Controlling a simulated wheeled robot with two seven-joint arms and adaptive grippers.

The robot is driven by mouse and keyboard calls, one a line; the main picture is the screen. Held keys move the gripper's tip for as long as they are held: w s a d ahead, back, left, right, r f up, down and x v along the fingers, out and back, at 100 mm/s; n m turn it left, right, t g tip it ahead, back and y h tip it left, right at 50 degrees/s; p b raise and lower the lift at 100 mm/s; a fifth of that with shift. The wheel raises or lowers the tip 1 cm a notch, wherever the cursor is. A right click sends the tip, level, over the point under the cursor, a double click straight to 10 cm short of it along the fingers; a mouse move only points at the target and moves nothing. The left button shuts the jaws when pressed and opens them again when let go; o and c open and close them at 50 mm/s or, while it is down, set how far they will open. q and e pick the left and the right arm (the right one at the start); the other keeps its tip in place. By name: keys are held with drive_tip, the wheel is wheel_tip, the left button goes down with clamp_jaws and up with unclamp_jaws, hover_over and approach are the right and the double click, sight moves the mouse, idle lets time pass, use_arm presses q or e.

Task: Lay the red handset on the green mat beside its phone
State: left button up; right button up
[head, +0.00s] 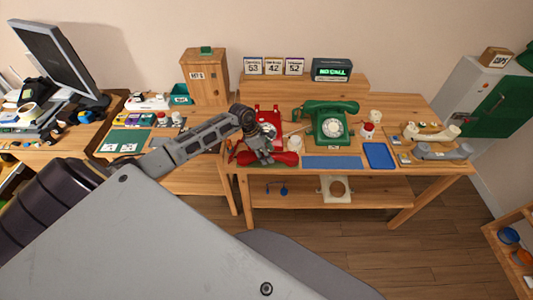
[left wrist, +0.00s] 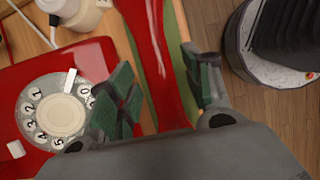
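The red handset (head: 277,159) lies in front of the red phone (head: 268,117), along the table's front edge. In the left wrist view the handset (left wrist: 158,55) runs between the two green-padded fingers of my left gripper (left wrist: 160,85). Narrow gaps show beside the handset, so the fingers look open around it. A strip of the green mat (left wrist: 178,38) shows under and beside the handset; most of the mat is hidden. The red phone's dial (left wrist: 55,110) is to the left there. In the head view my left gripper (head: 265,155) is over the handset. My right gripper is not visible.
A green phone (head: 331,125) with its handset on top stands to the right, behind a blue mat (head: 332,162). A blue tray (head: 380,155) and cream (head: 432,132) and grey (head: 443,151) handsets lie further right. The table's front edge is close to the red handset.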

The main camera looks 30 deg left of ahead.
use_arm(q)
drive_tip(key=shift+r, duration=0.2)
drive_tip(key=b+v, duration=0.1)
drive_tip(key=v, duration=1.1)
idle(0.4)
